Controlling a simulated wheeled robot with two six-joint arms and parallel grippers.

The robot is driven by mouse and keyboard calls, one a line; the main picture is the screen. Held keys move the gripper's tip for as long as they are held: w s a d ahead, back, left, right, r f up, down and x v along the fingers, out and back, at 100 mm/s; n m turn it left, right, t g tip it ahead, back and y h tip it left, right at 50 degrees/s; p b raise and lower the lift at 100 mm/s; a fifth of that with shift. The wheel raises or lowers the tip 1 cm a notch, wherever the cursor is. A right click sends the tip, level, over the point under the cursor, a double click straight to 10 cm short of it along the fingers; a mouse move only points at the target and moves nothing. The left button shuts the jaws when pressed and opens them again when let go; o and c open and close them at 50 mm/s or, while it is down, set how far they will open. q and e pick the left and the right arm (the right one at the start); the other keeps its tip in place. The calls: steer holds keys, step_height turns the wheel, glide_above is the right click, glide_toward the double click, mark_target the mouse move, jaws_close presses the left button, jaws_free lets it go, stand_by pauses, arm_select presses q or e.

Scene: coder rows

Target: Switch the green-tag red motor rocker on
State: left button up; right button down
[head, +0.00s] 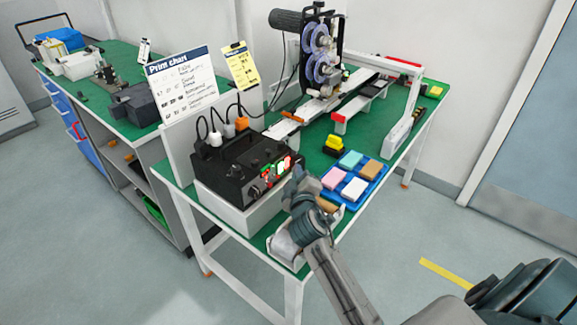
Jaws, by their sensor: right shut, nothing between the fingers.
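A black control box (240,168) stands on a white block at the front of the green table. Its sloped front panel carries knobs and small red parts. A small green tag (266,169) shows on the panel with red beside it. A brighter red and white rocker area (284,166) sits at the panel's right end; which rocker position is set is too small to tell. My right gripper (298,174) is shut and empty, just right of the panel's right end. Contact with the panel cannot be told. My left gripper is out of view.
A reel machine (315,50) and a print chart (186,84) rise at the back. Open floor lies in front.

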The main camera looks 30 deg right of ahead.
steer(key=shift+s, duration=0.1)
steer(key=s, duration=0.1)
steer(key=s+d, duration=0.1)
steer(key=s, duration=0.1)
steer(key=s+d+r, duration=0.1)
steer(key=shift+s+p, duration=0.3)
steer(key=shift+p, duration=0.1)
steer(key=shift+f, duration=0.1)
stand_by(0.6)
